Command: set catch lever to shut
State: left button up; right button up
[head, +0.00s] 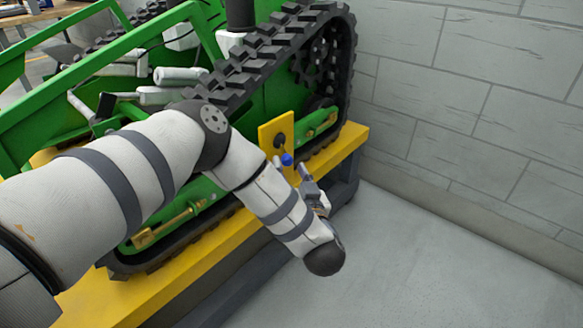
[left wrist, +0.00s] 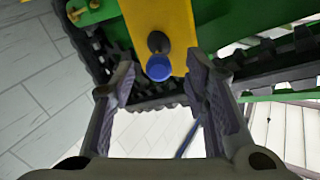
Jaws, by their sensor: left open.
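The catch lever shows as a blue round knob (head: 287,159) by a dark pivot on a yellow plate (head: 268,134) at the side of the green tracked carrier. In the left wrist view the blue knob (left wrist: 158,68) lies between the fingertip ends, with the dark pivot (left wrist: 158,42) behind it on the yellow plate (left wrist: 172,16). My left gripper (head: 305,174) is open, just right of and below the knob in the head view. Its fingers (left wrist: 162,84) stand apart on both sides of the knob; I see no contact. My right gripper is out of view.
The black track (head: 262,62) and green frame (head: 35,130) rise behind my left arm. A yellow ledge (head: 350,138) runs beneath the track. A grey block wall (head: 470,85) stands at right. Open grey floor (head: 430,260) lies at the front right.

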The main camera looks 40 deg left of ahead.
aim_at(288, 164)
pick_arm(q)
jog(key=x, duration=0.4)
jog(key=shift+w+r+b, duration=0.15)
jog(key=shift+b, duration=0.15)
grip_shut()
